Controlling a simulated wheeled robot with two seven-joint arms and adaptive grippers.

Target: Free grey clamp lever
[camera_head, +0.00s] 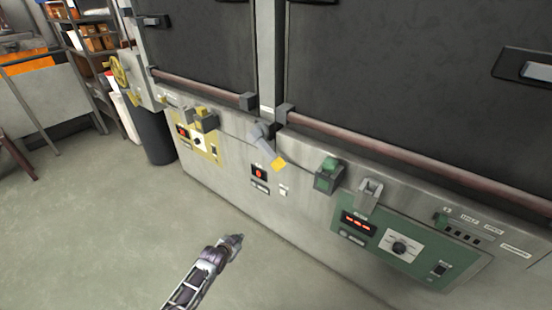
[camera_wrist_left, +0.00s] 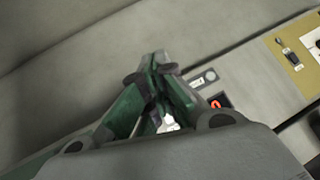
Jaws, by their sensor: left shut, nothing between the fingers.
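A second grey clamp-like piece (camera_head: 370,191) sits at the top of the green control panel; I cannot tell for sure which one is the task's lever. My left gripper (camera_head: 239,239) is in front of the oven, below and left of the slanted lever, apart from it. In the left wrist view its fingers (camera_wrist_left: 152,62) are shut and empty. Neither grey piece is clear in that view. My right gripper is not in view.
A yellow control panel (camera_head: 204,143) and a green one (camera_head: 405,245) flank a red button (camera_head: 259,173), which also shows in the left wrist view (camera_wrist_left: 219,101). A green block (camera_head: 328,175) and red-brown door bars (camera_head: 400,153) stick out. The floor (camera_head: 90,230) at left is clear.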

